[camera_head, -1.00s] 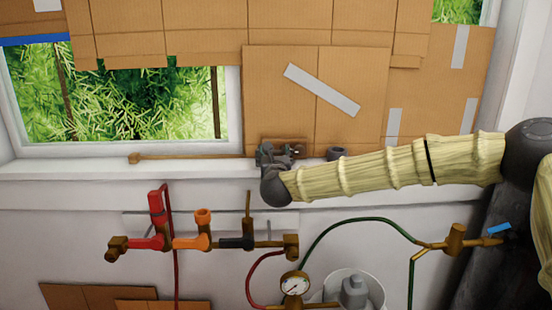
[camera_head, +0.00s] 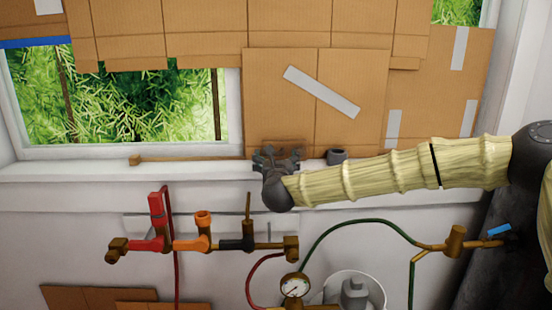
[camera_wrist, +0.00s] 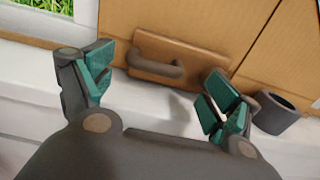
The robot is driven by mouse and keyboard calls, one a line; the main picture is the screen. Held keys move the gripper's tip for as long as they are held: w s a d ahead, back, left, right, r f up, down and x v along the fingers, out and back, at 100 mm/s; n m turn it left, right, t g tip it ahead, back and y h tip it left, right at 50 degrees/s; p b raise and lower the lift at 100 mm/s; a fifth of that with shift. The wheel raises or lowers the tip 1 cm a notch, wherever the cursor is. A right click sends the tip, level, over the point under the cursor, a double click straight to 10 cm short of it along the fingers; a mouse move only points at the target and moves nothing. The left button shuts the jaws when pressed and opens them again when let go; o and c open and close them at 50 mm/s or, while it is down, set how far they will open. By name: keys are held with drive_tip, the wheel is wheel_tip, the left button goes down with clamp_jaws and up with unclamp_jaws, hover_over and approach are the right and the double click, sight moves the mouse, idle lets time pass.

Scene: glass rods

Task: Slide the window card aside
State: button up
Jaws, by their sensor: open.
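The window card (camera_head: 350,115) is a brown cardboard sheet with a slanted grey tape strip, standing upright at the right part of the window. In the wrist view the card (camera_wrist: 235,25) carries a wooden block with a dark curved handle (camera_wrist: 155,67) near its lower edge. My gripper (camera_head: 277,157) is in front of the card's lower left part, over the sill. In the wrist view my gripper (camera_wrist: 155,95) is open and empty, its teal-padded fingers spread either side of the handle and short of it. In the head view the gripper mostly hides the handle.
A dark ring-shaped cup (camera_head: 337,156) stands on the sill right of my gripper, and shows close to the right finger in the wrist view (camera_wrist: 275,112). A thin wooden stick (camera_head: 190,158) lies along the sill at left. Gas fittings (camera_head: 200,240) and a gauge (camera_head: 294,287) are below.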

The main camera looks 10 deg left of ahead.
drive_tip(key=v, duration=1.1)
drive_tip(key=shift+a, duration=0.1)
